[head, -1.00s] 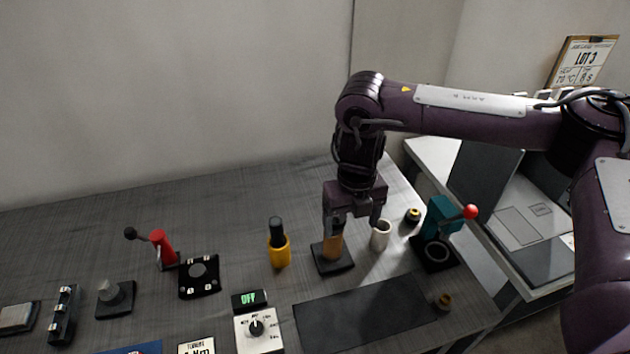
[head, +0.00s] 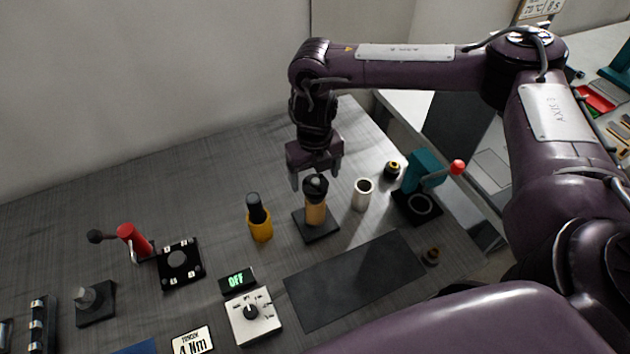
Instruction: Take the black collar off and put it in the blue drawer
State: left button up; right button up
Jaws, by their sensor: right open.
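A tan cylinder (head: 315,213) stands upright on a dark square base (head: 327,233). A black part that looks like the collar (head: 316,188) sits around its top. My right gripper (head: 316,177) points down just above and behind this black top. Its jaws are open with a finger to either side, and nothing is held between them. Whether a finger touches the black part cannot be told. A blue surface, possibly the blue drawer (head: 137,348), shows only as a sliver at the bottom edge. My left gripper is not in view.
A white cup (head: 362,194) and a teal press with a red knob (head: 421,172) stand right of the cylinder. A yellow holder with a black-topped tool (head: 259,222) stands left. A dial box (head: 252,315) and dark mat (head: 355,278) lie in front; the mat is clear.

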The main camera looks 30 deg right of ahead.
jog(key=shift+s+f, duration=0.1)
jog(key=shift+f, duration=0.6)
jog(key=c, duration=1.3)
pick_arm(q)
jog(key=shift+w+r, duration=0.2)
pick_arm(e)
jog(key=shift+r, duration=0.1)
jog(key=shift+r, duration=0.5)
pick_arm(q)
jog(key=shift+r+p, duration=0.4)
jog(key=shift+p, duration=0.05)
pick_arm(e)
notch_tip(320, 180, up, 19)
jog(key=shift+f, duration=0.1)
